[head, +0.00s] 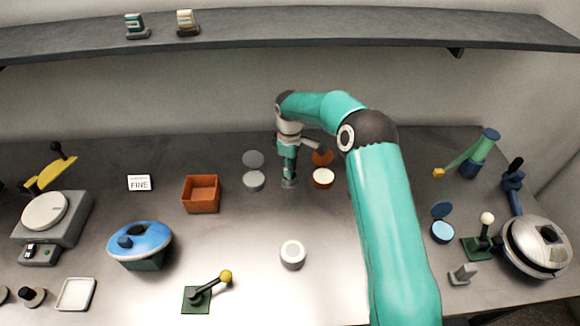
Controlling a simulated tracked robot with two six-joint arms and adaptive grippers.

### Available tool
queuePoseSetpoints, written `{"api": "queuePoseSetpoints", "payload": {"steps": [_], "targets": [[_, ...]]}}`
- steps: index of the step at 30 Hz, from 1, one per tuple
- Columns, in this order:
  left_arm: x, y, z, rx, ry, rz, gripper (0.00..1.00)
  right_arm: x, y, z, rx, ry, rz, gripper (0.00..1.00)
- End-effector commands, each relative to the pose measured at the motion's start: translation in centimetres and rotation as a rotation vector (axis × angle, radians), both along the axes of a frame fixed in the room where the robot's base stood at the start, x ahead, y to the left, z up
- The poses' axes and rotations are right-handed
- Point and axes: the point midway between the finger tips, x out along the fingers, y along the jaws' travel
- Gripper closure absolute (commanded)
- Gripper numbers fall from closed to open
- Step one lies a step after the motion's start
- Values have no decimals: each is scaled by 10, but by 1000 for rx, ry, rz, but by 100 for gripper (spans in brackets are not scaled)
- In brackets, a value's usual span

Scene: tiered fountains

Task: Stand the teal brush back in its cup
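My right arm comes in from the bottom right and bends down to the table near the centre. My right gripper (289,181) is at its lower end, small and partly hidden by my own wrist; I cannot tell whether it is open or shut. I cannot make out the teal brush for certain; the teal piece under the wrist may be part of my arm. A round, light grey, cup-like piece (293,254) stands in front of the gripper, apart from it; I cannot tell whether it is the brush's cup. My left gripper is not in view.
Open tins stand either side of the gripper, grey (253,181) and orange (323,179). An orange box (200,194) is left of them. A blue-green upright (480,152) with a yellow-tipped arm is far right. A lever (205,292) stands at front. A shelf (330,27) hangs above.

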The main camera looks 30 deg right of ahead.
Motion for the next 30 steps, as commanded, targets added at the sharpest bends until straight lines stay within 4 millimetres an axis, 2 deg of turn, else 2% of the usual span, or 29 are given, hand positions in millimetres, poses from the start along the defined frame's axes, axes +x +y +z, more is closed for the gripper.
{"api": "queuePoseSetpoints", "payload": {"steps": [1,5,17,23,30], "targets": [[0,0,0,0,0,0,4,0,0,0,0,0,0,69],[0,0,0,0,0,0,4,0,0,0,0,0,0,48],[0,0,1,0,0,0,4,0,0,4,0,0,0,47],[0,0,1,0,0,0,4,1,0,30,-2,-5,0,47],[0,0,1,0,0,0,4,2,0,78,-1,-4,0,47]]}}
